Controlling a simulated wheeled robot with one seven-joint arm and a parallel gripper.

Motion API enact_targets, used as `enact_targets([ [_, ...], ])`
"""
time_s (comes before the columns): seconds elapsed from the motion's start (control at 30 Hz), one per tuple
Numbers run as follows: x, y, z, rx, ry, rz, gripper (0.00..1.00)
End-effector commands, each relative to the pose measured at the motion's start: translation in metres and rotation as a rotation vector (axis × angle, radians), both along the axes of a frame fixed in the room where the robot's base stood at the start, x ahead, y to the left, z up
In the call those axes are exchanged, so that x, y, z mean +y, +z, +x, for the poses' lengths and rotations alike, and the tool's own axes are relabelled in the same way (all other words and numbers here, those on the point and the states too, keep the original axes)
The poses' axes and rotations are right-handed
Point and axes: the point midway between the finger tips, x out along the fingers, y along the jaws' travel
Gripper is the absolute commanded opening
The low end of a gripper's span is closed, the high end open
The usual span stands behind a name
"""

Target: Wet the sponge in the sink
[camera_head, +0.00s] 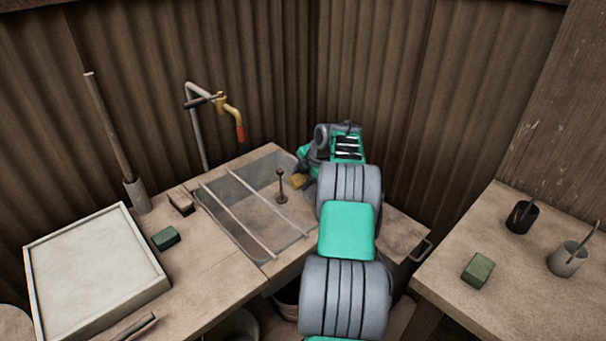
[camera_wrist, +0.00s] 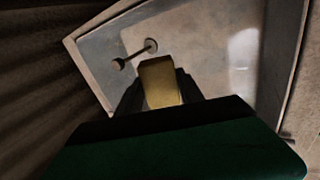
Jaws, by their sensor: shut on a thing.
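The sponge (camera_head: 298,181) is a small yellow-brown block at the right edge of the sink, held out from my gripper (camera_head: 305,176). In the wrist view the sponge (camera_wrist: 160,82) sits between the dark fingers of my gripper (camera_wrist: 160,92), which is shut on it. The sink (camera_head: 236,213) is a grey basin set in the bench, with two thin rods across it. The wrist view shows the sink (camera_wrist: 208,50) beyond the sponge. A dark upright plug (camera_head: 282,188) stands in the basin. The tap (camera_head: 232,112), with a red tip, is above and behind the sink. No water shows.
Left of the sink are a green block (camera_head: 166,238), a brush-like block (camera_head: 181,202), a pole in a holder (camera_head: 137,195) and a large pale tray (camera_head: 95,275). A right-hand table holds another green block (camera_head: 478,270) and two cups (camera_head: 521,217). Corrugated walls stand close behind.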

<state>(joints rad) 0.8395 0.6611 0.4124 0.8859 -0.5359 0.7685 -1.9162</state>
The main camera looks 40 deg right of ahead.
Motion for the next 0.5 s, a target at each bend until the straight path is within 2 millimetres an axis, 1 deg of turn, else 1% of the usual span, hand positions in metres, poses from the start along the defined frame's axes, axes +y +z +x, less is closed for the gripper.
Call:
enact_targets([
  [0.03,0.000,-0.010,0.000,0.001,-0.001,0.001,0.12],
  [0.1,-0.001,-0.020,-0.001,0.000,-0.001,0.000,0.12],
  [0.5,-0.002,-0.066,-0.001,0.000,-0.004,0.000,0.12],
])
